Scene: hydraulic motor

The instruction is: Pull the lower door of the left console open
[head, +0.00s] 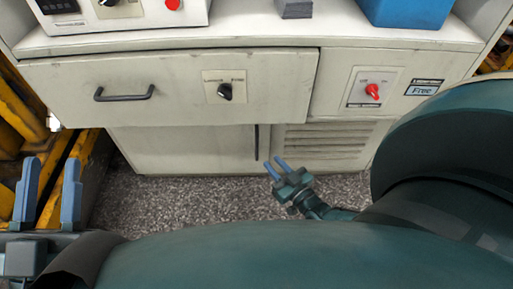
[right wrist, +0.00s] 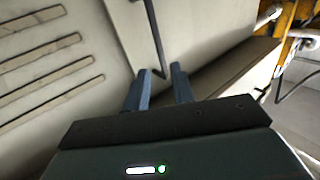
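The lower door (head: 190,148) of the console is a pale panel under the drawer and looks shut. Its thin dark upright handle (head: 257,142) is at its right edge. My right gripper (head: 274,162) is open, just below and right of the handle's lower end. In the right wrist view, the handle (right wrist: 153,35) runs down to the gap between the open fingers (right wrist: 161,78); I cannot tell whether it is between them in depth. My left gripper (head: 47,188) is open and empty at the far left, away from the door.
Above the door is a drawer (head: 170,90) with a horizontal handle and a black knob. A panel with a red switch (head: 372,90) is to its right, above a vent grille (head: 325,138). Yellow framework (head: 15,120) stands at the left. Speckled floor (head: 160,205) is clear before the door.

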